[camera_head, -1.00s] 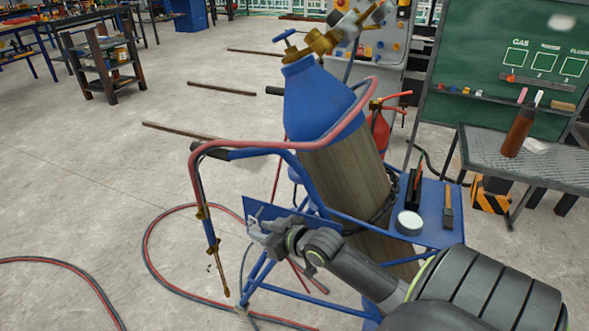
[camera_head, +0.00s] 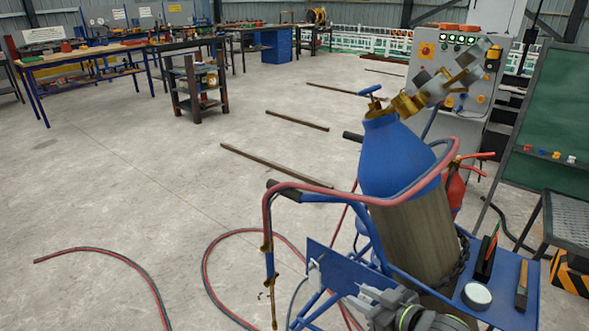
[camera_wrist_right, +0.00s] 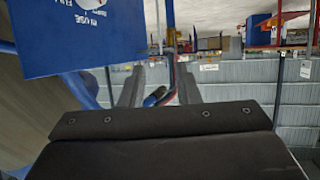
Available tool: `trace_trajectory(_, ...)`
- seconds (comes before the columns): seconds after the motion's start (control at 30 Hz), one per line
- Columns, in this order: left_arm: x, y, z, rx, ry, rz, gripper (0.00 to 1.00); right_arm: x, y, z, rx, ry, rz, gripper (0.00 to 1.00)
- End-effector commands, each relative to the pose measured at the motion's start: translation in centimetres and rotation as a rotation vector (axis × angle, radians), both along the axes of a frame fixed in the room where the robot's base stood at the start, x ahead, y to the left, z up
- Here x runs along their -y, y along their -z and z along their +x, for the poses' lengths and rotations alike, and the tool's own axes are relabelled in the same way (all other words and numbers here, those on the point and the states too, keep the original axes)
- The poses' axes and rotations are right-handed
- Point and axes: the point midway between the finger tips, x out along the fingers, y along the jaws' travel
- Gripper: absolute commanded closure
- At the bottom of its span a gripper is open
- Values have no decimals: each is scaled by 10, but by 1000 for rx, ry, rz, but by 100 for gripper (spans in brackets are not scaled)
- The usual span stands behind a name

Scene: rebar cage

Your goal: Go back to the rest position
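My right gripper (camera_head: 362,297) is low in the head view, in front of the gas cylinder cart and close to a small blue plate (camera_head: 338,266) on it. In the right wrist view its two fingers (camera_wrist_right: 158,84) stand apart. A dark and blue hose or handle shows between them, but I cannot tell how far off it is. No object is seen held. The blue plate with white lettering (camera_wrist_right: 95,35) fills the upper left there. My left gripper is not in view.
The blue-topped cylinder (camera_head: 395,160) stands tilted in the picture on the blue cart (camera_head: 508,310). A torch (camera_head: 270,280) hangs from its handle, with red hoses (camera_head: 125,265) on the floor. A control cabinet (camera_head: 450,75) and green board are at right. The floor at left is largely clear.

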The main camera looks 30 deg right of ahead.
Motion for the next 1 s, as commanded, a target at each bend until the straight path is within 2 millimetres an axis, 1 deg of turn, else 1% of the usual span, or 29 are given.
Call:
trace_trajectory(0.2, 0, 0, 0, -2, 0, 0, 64, -1, 3, -2, -14, 11, -6, 71)
trace_trajectory(0.27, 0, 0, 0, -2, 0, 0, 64, -3, 9, -5, -40, 29, -17, 71)
trace_trajectory(0.37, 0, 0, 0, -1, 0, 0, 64, -7, 23, -17, -117, 75, -50, 71)
trace_trajectory(0.5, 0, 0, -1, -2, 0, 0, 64, -17, 47, -43, -281, 150, -104, 71)
trace_trajectory(0.6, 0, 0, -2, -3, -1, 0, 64, -25, 61, -64, -408, 192, -136, 71)
trace_trajectory(0.7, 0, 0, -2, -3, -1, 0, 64, -34, 71, -86, -527, 221, -153, 71)
trace_trajectory(0.8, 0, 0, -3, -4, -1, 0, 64, -43, 77, -106, -631, 239, -159, 71)
trace_trajectory(1.0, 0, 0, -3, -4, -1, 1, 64, -62, 82, -142, -816, 252, -152, 71)
